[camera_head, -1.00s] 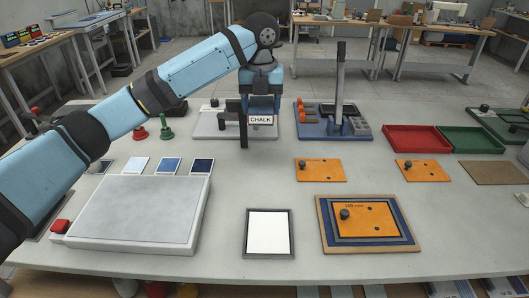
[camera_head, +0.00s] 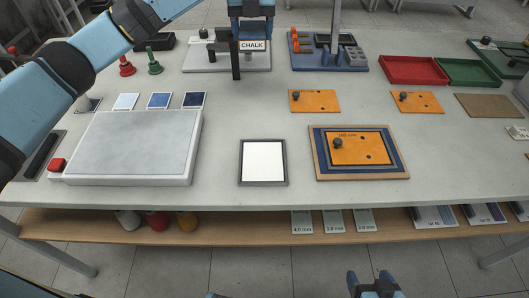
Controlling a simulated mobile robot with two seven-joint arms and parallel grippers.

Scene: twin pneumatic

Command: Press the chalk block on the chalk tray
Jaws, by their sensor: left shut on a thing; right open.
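The chalk block (camera_head: 252,45) shows a white face lettered CHALK at the top centre of the head view. My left gripper (camera_head: 252,31) is directly above the block and shut on it. The gripper's upper part is cut off by the frame edge. A dark upright post (camera_head: 236,62) stands just left of the block; I cannot tell whether they touch. A dark-framed tray with a white surface (camera_head: 263,184), which looks like the chalk tray, lies apart at the front centre of the table. My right gripper (camera_head: 371,281) is open and empty at the bottom edge, in front of the table.
A pale fixture plate (camera_head: 203,63) lies behind the post. A large grey slab (camera_head: 140,145) with a red button (camera_head: 57,165) is at left. An orange plate (camera_head: 360,148) sits in a framed board at right. Table between the white-surfaced tray and fixture is clear.

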